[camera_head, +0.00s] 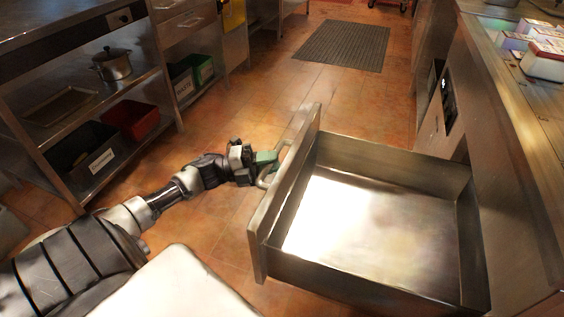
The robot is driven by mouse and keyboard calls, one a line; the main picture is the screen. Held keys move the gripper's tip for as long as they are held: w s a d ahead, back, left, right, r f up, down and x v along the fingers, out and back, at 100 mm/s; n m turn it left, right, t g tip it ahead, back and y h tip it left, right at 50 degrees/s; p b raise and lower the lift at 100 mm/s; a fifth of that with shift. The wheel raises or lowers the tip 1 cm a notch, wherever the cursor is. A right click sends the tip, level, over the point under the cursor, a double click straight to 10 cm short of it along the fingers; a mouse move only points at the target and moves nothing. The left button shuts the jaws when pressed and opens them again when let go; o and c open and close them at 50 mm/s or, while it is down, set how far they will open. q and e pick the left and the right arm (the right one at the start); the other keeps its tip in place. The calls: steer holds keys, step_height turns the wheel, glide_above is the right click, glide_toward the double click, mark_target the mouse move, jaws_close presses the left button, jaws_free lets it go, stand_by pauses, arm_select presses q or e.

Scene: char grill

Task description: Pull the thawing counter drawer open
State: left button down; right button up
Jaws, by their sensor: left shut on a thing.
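The thawing counter drawer (372,178) is a steel box that stands pulled out from the counter on the right. Its inside is empty and bright with reflected light. Its front panel (286,196) faces left and carries a handle (270,176). My left gripper (268,162) comes in from the left and is shut on the handle. The fingertips are small and partly merge with the handle. My right gripper does not show.
The steel counter (485,75) runs along the right, with colourful containers (543,60) on top. Shelves at the left hold a pot (112,64), a black bin (84,155) and a red bin (130,120). The tiled floor between is clear, with a dark mat (343,45) farther back.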

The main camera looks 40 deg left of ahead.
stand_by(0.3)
arm_select(q)
steer(key=c, duration=1.1)
jaws_free()
steer(key=v, duration=1.1)
steer(key=shift+w+p, duration=0.1)
steer(key=shift+p, duration=0.2)
